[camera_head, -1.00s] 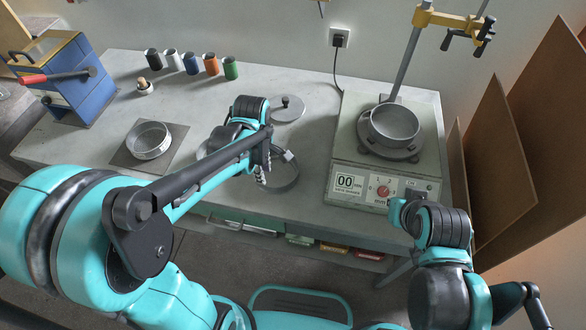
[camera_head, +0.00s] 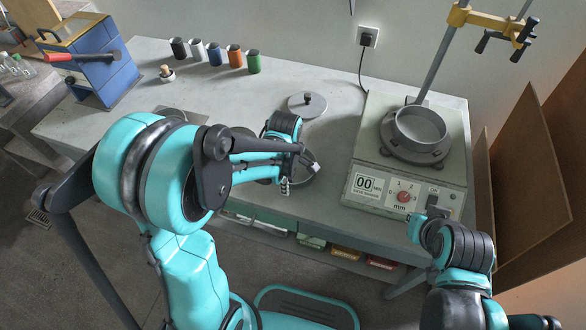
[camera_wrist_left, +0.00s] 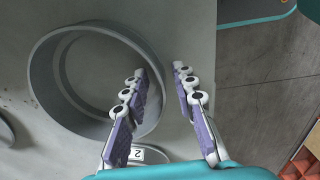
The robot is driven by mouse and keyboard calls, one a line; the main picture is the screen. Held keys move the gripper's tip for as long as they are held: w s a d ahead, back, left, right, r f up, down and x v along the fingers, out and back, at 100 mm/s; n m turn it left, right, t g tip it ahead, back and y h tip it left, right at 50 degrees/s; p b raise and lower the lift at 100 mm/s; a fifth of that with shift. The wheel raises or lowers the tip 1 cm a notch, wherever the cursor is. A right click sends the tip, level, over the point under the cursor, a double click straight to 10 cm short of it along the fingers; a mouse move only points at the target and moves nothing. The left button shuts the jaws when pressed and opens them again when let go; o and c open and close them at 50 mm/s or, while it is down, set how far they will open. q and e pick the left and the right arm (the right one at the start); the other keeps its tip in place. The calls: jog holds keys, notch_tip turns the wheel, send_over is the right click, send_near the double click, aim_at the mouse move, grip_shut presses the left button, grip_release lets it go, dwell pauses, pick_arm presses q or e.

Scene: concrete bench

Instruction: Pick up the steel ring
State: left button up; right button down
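The steel ring (camera_wrist_left: 42,78) is a wide grey band lying on the bench, large at the left of the left wrist view. In the head view the ring (camera_head: 313,177) is mostly hidden behind my left gripper (camera_head: 286,184). In the wrist view my left gripper (camera_wrist_left: 158,73) is open, its purple-padded fingers on either side of the ring's near wall. One finger overlaps the ring's opening and the other is outside it. I cannot tell whether either touches the wall.
A sieve shaker (camera_head: 375,186) with a round pan (camera_head: 420,127) stands to the right. A lidded disc (camera_head: 308,104) lies behind the ring. Several coloured cups (camera_head: 236,56) and a blue box (camera_head: 105,78) are at the back left. The bench edge is close in front.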

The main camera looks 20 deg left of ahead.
pick_arm(q)
grip_shut()
